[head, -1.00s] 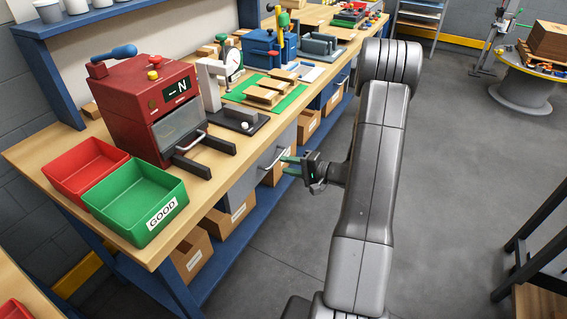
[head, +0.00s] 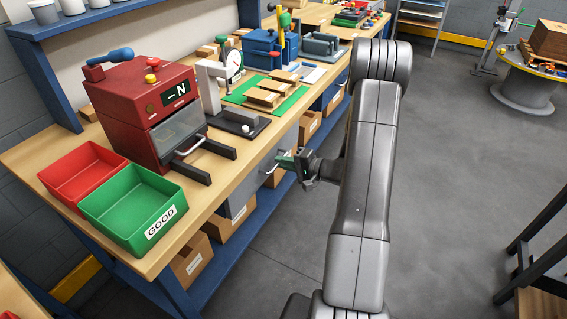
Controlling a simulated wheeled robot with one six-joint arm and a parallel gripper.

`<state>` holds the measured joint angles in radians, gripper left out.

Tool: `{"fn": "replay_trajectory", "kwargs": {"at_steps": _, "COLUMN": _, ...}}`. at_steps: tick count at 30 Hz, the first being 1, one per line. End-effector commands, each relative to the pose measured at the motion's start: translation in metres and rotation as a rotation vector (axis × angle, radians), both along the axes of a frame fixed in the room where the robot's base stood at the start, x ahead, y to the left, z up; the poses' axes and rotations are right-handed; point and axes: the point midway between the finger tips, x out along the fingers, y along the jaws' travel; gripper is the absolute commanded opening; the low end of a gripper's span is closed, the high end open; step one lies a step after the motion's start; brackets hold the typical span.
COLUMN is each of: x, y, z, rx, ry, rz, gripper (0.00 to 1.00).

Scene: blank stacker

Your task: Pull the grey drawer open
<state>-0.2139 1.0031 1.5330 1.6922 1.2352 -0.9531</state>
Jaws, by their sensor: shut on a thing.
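The grey drawer (head: 247,188) is set under the front edge of the wooden bench, and its front looks flush with the bench. Its pale bar handle (head: 270,169) sticks out from the front. My gripper (head: 284,161) is at the handle and shut on it, with its green-tipped fingers over the handle's right part. The fingers and wrist hide that part of the handle and some of the drawer front.
The bench top above holds a red press (head: 145,110), a green GOOD bin (head: 140,210), a red bin (head: 82,172) and a dial gauge stand (head: 212,85). Cardboard boxes (head: 232,222) sit on the blue lower shelf. The grey floor (head: 285,235) in front is clear.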

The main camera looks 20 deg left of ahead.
Motion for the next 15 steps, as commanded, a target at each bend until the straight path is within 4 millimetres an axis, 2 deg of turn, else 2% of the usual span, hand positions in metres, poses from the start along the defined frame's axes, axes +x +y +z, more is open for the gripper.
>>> {"fn": "replay_trajectory", "kwargs": {"at_steps": 5, "x": 0.000, "y": -0.013, "z": -0.002, "rx": 0.000, "ry": -0.002, "rz": -0.003, "gripper": 0.00}}
{"fn": "replay_trajectory", "kwargs": {"at_steps": 8, "x": -0.001, "y": -0.028, "z": -0.004, "rx": 0.000, "ry": -0.001, "rz": -0.004, "gripper": 0.00}}
{"fn": "replay_trajectory", "kwargs": {"at_steps": 15, "x": -0.005, "y": -0.087, "z": -0.006, "rx": 0.000, "ry": -0.002, "rz": -0.007, "gripper": 0.00}}
